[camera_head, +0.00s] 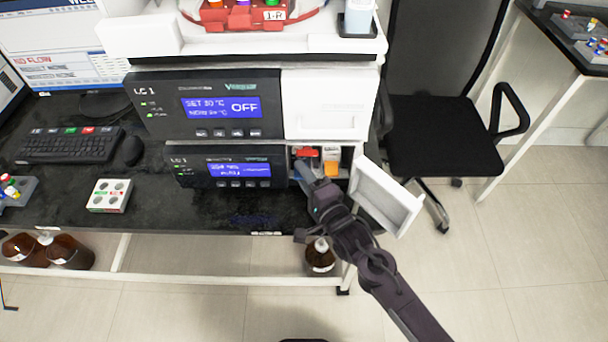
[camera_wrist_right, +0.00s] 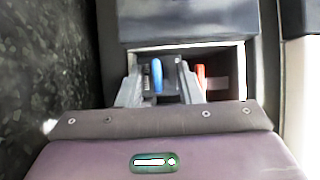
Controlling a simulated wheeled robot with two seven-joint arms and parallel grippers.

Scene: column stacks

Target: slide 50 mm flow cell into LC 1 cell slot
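The lower LC 1 unit (camera_head: 228,167) has an open compartment (camera_head: 345,172) at its right. My right gripper (camera_head: 306,172) reaches into the left part of this opening. In the right wrist view its two fingers (camera_wrist_right: 158,82) stand on either side of a dark block with a blue front piece, which I take for the flow cell (camera_wrist_right: 157,76). The fingers appear to press on its sides. Its 50 mm marking cannot be read, and how deep it sits is hidden. A red piece (camera_wrist_right: 200,76) sits just right of the right finger. My left gripper is not in view.
A white open door (camera_head: 385,197) hangs right of the compartment, close to my right arm. An orange piece (camera_head: 331,170) sits inside the opening. A white block with round wells (camera_head: 110,195) stands on the dark bench at left. A brown bottle (camera_head: 320,258) stands below the bench.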

